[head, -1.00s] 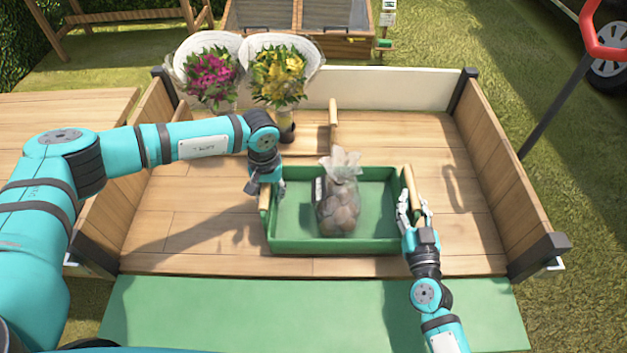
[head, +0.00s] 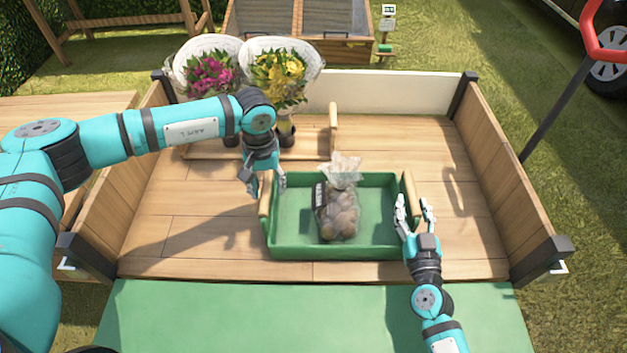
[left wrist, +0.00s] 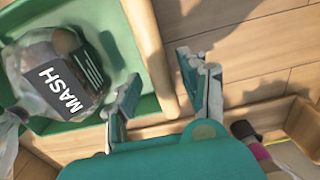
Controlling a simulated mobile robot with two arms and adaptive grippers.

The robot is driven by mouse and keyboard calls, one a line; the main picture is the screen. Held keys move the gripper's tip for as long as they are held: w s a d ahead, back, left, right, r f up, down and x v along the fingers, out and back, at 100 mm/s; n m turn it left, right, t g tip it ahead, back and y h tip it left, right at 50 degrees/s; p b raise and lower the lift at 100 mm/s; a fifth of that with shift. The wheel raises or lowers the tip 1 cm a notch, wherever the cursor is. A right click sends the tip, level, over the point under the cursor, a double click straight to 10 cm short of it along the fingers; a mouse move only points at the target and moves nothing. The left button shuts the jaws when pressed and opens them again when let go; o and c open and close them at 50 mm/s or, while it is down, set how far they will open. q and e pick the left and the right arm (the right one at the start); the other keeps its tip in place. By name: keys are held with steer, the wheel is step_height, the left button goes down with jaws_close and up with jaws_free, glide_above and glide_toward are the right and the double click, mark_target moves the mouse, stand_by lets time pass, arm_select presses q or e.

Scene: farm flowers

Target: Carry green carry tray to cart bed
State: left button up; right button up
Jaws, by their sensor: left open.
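The green carry tray (head: 290,248) rests flat on the wooden cart bed (head: 180,235), towards its front edge. A clear bag of potatoes (head: 342,213) stands in it; its dark label reads MASH in the left wrist view (left wrist: 62,88). My left gripper (head: 266,186) is open at the tray's left wooden handle (head: 265,205). In the left wrist view, the handle (left wrist: 150,50) lies by the parted fingers (left wrist: 160,88). My right gripper (head: 414,210) is open, its fingers parted just in front of the right handle (head: 410,188).
A wooden carrier (head: 333,125) with pink flowers (head: 209,74) and yellow flowers (head: 280,78) stands at the bed's back left. Side boards (head: 510,190) and a white back board (head: 390,92) bound the bed. Bare boards lie right of the tray.

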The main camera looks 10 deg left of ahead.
arm_select(q)
step_height(320, 180, up, 5)
steer(key=shift+r, duration=0.3)
arm_select(e)
steer(key=shift+s, duration=0.1)
steer(key=s+d, duration=0.1)
steer(key=s, duration=1)
steer(key=shift+s+d, duration=0.35)
